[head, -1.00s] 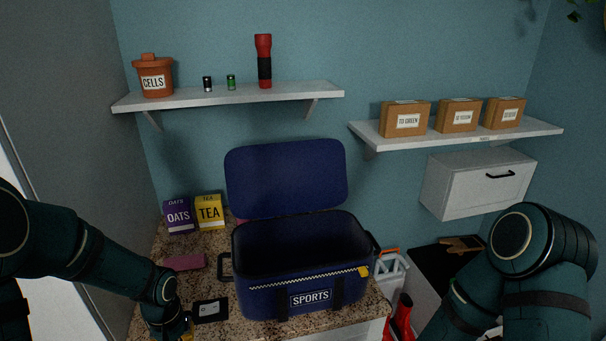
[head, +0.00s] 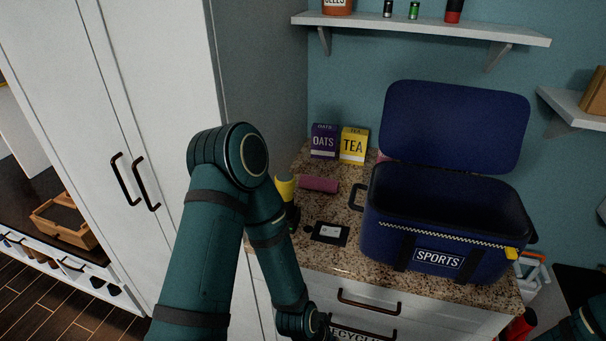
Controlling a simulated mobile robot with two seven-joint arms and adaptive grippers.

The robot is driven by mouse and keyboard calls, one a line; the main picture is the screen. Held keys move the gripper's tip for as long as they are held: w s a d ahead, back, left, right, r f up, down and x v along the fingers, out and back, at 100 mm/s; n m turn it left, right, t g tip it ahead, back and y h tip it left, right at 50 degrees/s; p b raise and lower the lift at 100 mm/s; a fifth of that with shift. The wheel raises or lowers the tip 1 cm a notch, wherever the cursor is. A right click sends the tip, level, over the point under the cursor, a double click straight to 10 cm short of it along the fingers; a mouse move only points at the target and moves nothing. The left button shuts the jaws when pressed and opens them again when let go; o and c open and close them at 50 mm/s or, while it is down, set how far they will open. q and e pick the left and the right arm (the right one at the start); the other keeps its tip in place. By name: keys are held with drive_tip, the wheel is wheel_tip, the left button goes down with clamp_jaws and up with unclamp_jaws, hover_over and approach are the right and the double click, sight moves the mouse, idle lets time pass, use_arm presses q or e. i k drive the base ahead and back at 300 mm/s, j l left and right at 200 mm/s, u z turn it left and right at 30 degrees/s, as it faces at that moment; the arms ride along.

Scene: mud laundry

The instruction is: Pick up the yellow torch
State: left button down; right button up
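The yellow torch (head: 285,188) stands upright on the granite counter (head: 345,205), at its left side. Its yellow head and part of its dark body show; my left arm hides the rest. My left arm reaches down in front of the torch. My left gripper (head: 325,325) is at the bottom edge of the view, low in front of the drawers and apart from the torch. Only a small dark part of it shows, so its opening is unclear. My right gripper is out of view; a bit of my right arm shows at the bottom right.
A pink item (head: 318,184) and a black card-like item (head: 329,232) lie near the torch. Oats (head: 323,142) and tea (head: 354,146) boxes stand behind. An open blue sports cooler (head: 440,225) fills the counter's right. A white cabinet (head: 150,110) is at left.

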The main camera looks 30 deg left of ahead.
sight(285, 181)
drive_tip(key=u, duration=0.95)
drive_tip(key=j+z, duration=0.15)
